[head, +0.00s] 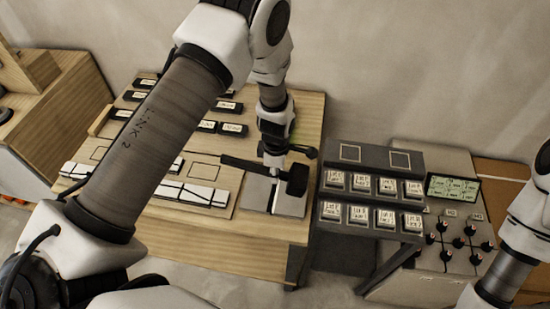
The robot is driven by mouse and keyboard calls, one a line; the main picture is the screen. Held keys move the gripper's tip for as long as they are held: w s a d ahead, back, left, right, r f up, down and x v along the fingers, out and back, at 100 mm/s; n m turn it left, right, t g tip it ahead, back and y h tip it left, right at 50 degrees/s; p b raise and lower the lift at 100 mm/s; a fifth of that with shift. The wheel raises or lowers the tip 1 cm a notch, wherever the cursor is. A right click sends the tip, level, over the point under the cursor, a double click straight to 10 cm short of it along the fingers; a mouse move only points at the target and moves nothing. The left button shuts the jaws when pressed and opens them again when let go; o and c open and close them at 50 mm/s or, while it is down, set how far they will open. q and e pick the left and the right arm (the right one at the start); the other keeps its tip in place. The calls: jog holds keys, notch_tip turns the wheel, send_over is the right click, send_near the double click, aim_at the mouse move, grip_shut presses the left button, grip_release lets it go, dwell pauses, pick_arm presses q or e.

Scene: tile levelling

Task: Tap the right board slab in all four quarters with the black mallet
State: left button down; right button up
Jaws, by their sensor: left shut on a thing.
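My left gripper (273,160) is shut on the black mallet (240,164) over the right end of the wooden table. The mallet's dark handle runs out to the left and its black head (297,180) is at the right. My right gripper is out of the picture; only part of my right arm shows at the right edge.
A dark stand (377,159) with several labelled buttons stands to the right. Beyond it is a panel with a green display (453,189) and knobs. My left arm hides part of the table.

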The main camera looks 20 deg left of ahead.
pick_arm(q)
jog(key=s+f+b, duration=0.1)
jog(key=f, duration=0.1)
jog(key=s+f+b, duration=0.1)
jog(key=f+b, duration=0.1)
jog(key=f, duration=0.1)
jog(key=s+f+b, duration=0.1)
jog(key=f, duration=0.2)
jog(key=shift+d+f+b, duration=0.2)
jog(key=shift+b, duration=0.15)
notch_tip(320, 180, up, 5)
jog(key=p, duration=0.3)
jog(key=shift+p, duration=0.4)
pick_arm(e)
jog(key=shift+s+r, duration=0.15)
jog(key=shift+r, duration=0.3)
pick_arm(q)
jog(key=shift+f, duration=0.15)
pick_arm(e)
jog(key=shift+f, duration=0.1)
